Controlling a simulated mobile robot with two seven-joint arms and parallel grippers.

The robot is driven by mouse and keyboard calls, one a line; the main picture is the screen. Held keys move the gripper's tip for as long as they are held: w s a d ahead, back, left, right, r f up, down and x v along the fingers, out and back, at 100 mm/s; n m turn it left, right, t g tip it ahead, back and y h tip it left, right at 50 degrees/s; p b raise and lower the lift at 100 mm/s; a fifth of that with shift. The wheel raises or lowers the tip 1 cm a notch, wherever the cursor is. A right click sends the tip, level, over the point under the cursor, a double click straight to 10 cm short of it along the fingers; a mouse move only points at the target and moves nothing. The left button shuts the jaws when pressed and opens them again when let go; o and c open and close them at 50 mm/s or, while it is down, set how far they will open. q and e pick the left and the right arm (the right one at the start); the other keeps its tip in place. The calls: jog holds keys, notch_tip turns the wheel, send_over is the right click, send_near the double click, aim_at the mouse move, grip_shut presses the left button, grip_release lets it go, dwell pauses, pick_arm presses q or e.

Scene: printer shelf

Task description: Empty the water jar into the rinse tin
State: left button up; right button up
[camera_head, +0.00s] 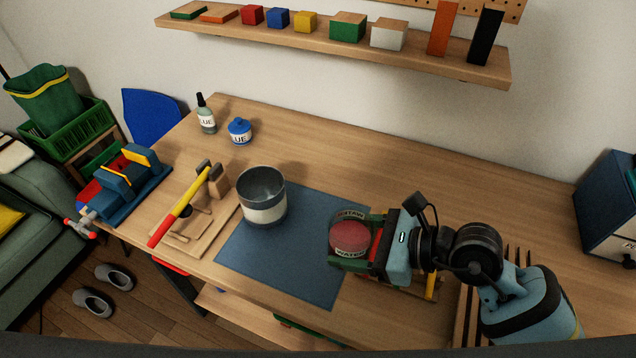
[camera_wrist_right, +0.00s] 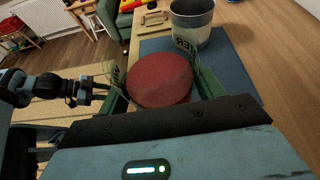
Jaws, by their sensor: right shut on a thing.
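The water jar (camera_head: 350,238) is a see-through jar with a white lettered label and a round red area inside or on it; I cannot tell whether this is liquid or a lid. My right gripper (camera_head: 362,243) is shut on it at the right of the blue mat. In the right wrist view the jar (camera_wrist_right: 160,82) sits between the green fingers. The rinse tin (camera_head: 262,208), grey with a pale band, stands upright on the mat, left of the jar and apart from it. Its inside looks empty. My left gripper (camera_wrist_right: 85,90) shows small at the left of the wrist view; its opening is unclear.
The blue mat (camera_head: 290,262) is clear between tin and jar. A glue bottle (camera_head: 206,115) and blue glue pot (camera_head: 240,133) stand behind. A slatted wooden rack (camera_head: 466,310) is beneath my right arm.

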jog(key=w+d+r+m+t, duration=0.1)
jog(key=w+d+r, duration=0.1)
jog(key=d, duration=0.6)
jog(key=w+d+r+m+t+h, duration=0.1)
jog(key=w+d+r+m+t, duration=0.1)
jog(key=d, duration=0.6)
jog(key=shift+w+h, duration=0.3)
jog(key=shift+w, duration=0.05)
jog(key=shift+s, duration=0.1)
